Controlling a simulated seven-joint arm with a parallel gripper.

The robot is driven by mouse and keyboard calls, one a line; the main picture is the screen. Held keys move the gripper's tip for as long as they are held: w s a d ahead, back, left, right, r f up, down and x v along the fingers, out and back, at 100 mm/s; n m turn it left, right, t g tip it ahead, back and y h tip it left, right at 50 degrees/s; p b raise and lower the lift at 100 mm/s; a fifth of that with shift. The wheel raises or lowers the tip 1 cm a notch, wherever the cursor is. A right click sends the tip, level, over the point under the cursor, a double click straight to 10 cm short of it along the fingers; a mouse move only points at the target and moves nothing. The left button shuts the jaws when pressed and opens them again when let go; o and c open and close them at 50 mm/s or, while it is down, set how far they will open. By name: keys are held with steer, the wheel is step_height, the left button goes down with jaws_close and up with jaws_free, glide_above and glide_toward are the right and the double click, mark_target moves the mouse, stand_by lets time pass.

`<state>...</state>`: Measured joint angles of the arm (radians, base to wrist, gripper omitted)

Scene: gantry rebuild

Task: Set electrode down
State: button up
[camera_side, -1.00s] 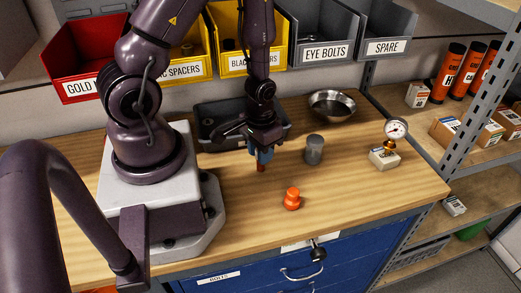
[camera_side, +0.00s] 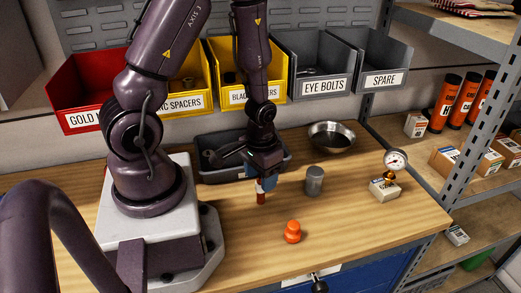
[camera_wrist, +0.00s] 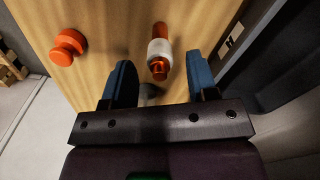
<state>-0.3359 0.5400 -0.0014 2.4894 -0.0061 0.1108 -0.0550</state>
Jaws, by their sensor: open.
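The electrode (camera_side: 261,195), a slim red-orange piece with a white band, appears to stand upright on the wooden bench under my gripper (camera_side: 262,182). In the wrist view the electrode (camera_wrist: 159,52) lies between and just beyond the two blue fingers of my gripper (camera_wrist: 162,70). The fingers are spread, with a gap on each side of the electrode. Its top is close to the fingers in the side view.
An orange knob-shaped piece (camera_side: 292,232) stands nearer the bench's front edge. A grey cylinder (camera_side: 314,181) stands to the right, with a metal bowl (camera_side: 331,139) behind and a dial gauge (camera_side: 395,160) farther right. A dark tray (camera_side: 215,175) lies behind my gripper.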

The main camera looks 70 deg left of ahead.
step_height(320, 180, up, 9)
steer(key=shift+r, duration=0.2)
steer(key=s+d+r+m+t, duration=0.1)
steer(key=d+r, duration=0.3)
steer(key=r, duration=0.5)
steer(key=s+d+r+m+t, duration=0.2)
steer(key=d+r+m+t, duration=0.1)
steer(key=r, duration=0.7)
steer(key=shift+d+m+t, duration=0.3)
steer(key=shift+d+t, duration=0.1)
steer(key=shift+t, duration=0.4)
